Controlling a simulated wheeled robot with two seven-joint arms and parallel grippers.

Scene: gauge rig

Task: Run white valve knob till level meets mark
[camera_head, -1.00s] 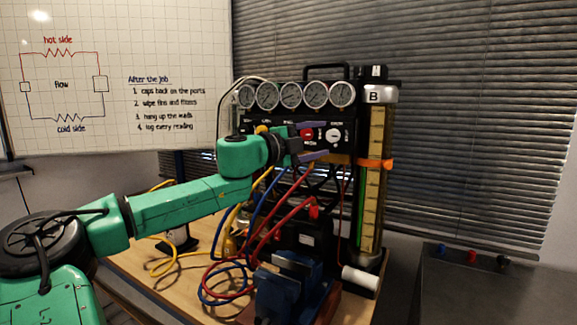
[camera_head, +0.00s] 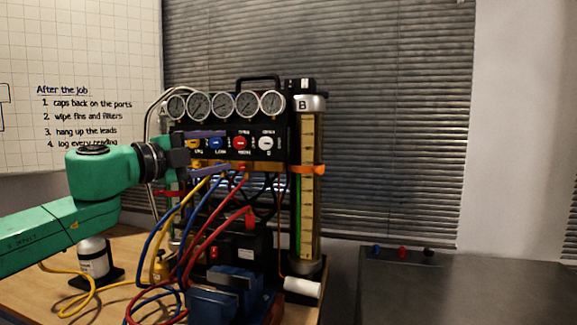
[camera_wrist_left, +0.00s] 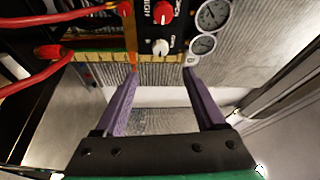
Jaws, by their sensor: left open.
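The white valve knob (camera_head: 265,143) is at the right end of the knob row on the black panel. It also shows in the left wrist view (camera_wrist_left: 160,47), beyond my fingertips. The upright level tube (camera_head: 309,205), under a cap marked B, stands right of the panel. Green shows along its left side, but I cannot read the level exactly. An orange band (camera_head: 308,169) crosses the tube. My left gripper (camera_head: 228,150) is open and empty, left of the white knob, its purple fingers apart from it. It shows open in the wrist view (camera_wrist_left: 162,75). My right gripper is not in view.
The red knob (camera_head: 239,143) and the blue knob (camera_head: 215,143) sit left of the white one, below several round gauges (camera_head: 222,106). Red, blue and yellow hoses (camera_head: 190,240) loop below my left gripper. A blue vise (camera_head: 225,292) stands in front.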

